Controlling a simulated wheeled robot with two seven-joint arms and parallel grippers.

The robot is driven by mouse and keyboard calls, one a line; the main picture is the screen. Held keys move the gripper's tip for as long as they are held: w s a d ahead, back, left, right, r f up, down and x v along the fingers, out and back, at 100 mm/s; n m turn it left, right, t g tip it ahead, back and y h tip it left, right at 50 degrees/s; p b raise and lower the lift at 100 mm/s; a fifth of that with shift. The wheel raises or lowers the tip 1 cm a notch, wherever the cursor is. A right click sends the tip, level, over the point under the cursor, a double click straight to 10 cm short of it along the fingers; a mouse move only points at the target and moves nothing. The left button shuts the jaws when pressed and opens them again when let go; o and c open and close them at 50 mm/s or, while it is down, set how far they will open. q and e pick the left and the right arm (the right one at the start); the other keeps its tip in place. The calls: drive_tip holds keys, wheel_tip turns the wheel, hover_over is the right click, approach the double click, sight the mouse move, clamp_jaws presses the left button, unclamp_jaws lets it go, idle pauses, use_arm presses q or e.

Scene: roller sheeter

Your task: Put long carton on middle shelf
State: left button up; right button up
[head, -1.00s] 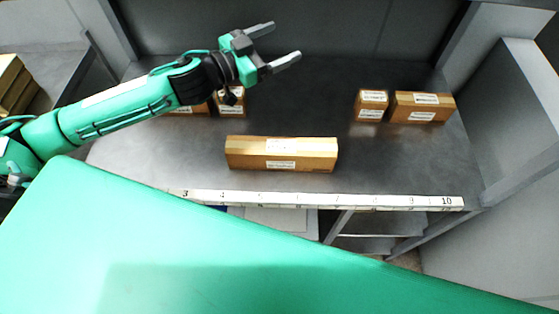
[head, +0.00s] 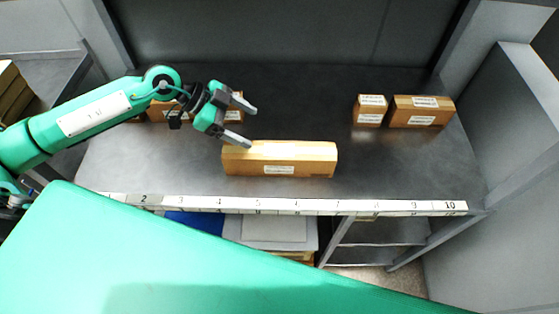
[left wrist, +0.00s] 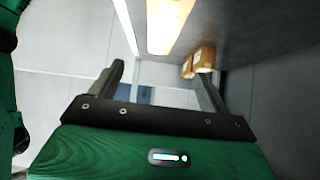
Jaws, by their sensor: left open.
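The long carton (head: 300,155) is a brown box with white labels. It lies lengthwise near the front edge of the grey shelf surface (head: 400,170) in the head view. My left gripper (head: 251,126) is open and empty, just behind and above the carton's left part. Its lower fingertip overlaps the carton's top edge in the picture; I cannot tell whether they touch. In the left wrist view, the open fingers (left wrist: 159,72) have nothing between them, and a bright tan box face (left wrist: 172,22), likely the long carton, lies beyond. My right gripper is not in view.
Two small cartons (head: 369,110) (head: 422,111) stand at the back right, and others (head: 235,106) behind my left gripper. A numbered strip (head: 300,206) runs along the front edge. Lower shelves (head: 380,232) show below. A grey upright panel (head: 520,120) bounds the right side.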

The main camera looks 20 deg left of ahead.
sight(278, 150)
use_arm(q)
drive_tip(key=shift+a+f+y, duration=0.5)
drive_tip(key=shift+a+f, duration=0.15)
drive_tip(key=shift+f, duration=0.1)
drive_tip(key=p+x, duration=0.2)
drive_tip(key=x, duration=0.6)
drive_tip(key=shift+d, duration=0.1)
drive_tip(key=shift+d+f+p, duration=0.35)
drive_tip(key=shift+d+p, duration=0.05)
drive_tip(key=p+x, duration=0.1)
drive_tip(key=x, duration=0.2)
drive_tip(key=shift+d+f, duration=0.2)
drive_tip(key=shift+f, duration=0.05)
drive_tip(key=shift+w+d+f, duration=0.1)
drive_tip(key=shift+d+f, duration=0.15)
drive_tip(key=shift+f, duration=0.1)
drive_tip(key=shift+c, duration=0.2)
drive_tip(key=shift+r, duration=0.1)
drive_tip(key=c, duration=1.5)
